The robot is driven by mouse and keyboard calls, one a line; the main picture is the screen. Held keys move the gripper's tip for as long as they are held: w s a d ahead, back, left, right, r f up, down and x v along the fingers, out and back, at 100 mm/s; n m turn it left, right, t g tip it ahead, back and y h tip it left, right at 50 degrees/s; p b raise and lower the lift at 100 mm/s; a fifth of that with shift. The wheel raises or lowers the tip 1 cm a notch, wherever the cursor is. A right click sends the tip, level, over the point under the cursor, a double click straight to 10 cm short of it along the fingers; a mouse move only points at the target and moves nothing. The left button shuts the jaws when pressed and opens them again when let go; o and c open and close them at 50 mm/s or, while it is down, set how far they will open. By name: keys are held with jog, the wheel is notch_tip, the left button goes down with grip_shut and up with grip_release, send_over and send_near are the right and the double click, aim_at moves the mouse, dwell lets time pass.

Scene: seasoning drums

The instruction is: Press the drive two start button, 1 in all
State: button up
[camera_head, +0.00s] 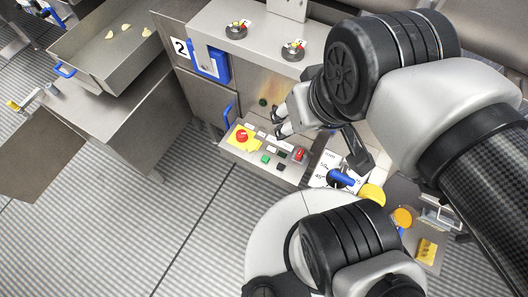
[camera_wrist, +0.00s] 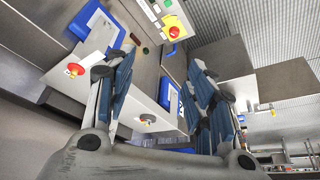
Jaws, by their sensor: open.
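The sloped control panel (camera_head: 228,150) carries a green button (camera_head: 265,159), a black button (camera_head: 281,167), a red switch (camera_head: 299,154) and white labels too small to read. Which control is drive two start cannot be read. A red mushroom button (camera_head: 242,136) on a yellow plate sits at the panel's left end. My gripper (camera_head: 281,120) is open and empty, its fingertips by the panel's back edge, up from the green button in the picture. In the wrist view, my gripper (camera_wrist: 163,62) has its fingers spread, and the red mushroom button (camera_wrist: 174,32) shows beyond them at the top.
A blue handle (camera_head: 228,115) sticks up near the panel's left end. A blue lever (camera_head: 341,178) is to the right. Open floor (camera_head: 190,220) lies in front.

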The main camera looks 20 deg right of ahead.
grip_shut()
dwell(0.4)
dwell(1.2)
